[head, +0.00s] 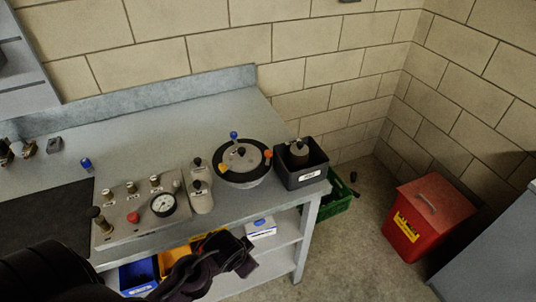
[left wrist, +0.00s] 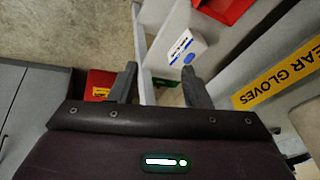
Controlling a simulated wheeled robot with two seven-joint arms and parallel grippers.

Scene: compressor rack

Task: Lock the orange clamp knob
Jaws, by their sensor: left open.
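A round black-rimmed vessel (head: 242,177) with a grey lid stands on the bench near its right end. A blue knob (head: 234,135) stands up at the back of the rim. I cannot tell whether either orange piece is locked. My left gripper (head: 248,259) is below and in front of the bench top, apart from the vessel. In the left wrist view its two fingers (left wrist: 160,86) are spread with nothing held. The vessel is not visible there. My right gripper is not in view.
A control panel with a gauge (head: 162,205) stands left of the vessel, and a black bin (head: 301,172) stands right of it. Below are a shelf with a white box (head: 261,226), coloured bins (head: 139,274) and a green crate (head: 337,200). A red bin (head: 431,212) stands on the floor.

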